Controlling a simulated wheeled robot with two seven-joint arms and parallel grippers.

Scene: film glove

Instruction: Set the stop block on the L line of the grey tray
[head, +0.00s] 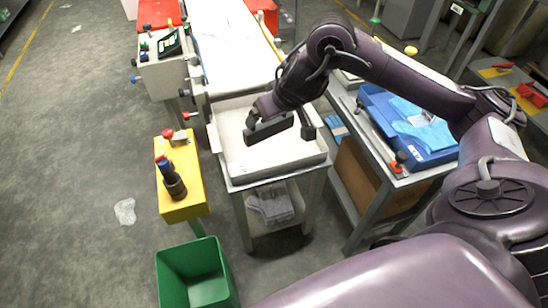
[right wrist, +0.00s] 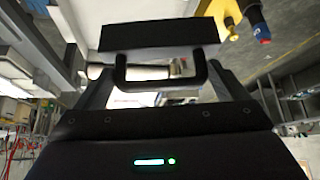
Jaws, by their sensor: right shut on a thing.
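The stop block (head: 268,130) is a dark bar held above the grey tray (head: 232,145), with a gap that I cannot judge well. In the right wrist view the stop block (right wrist: 160,35) shows as a dark slab with a black handle (right wrist: 160,80) beneath it in the picture. My right gripper (head: 266,112) is shut on the stop block; its fingers (right wrist: 160,88) flank the handle in the right wrist view. The L line is not readable; small marks show near the tray's front left corner. My left gripper is not in view.
A white conveyor (head: 232,45) runs behind the tray. A blue tray (head: 410,125) with blue film sits on the right table.

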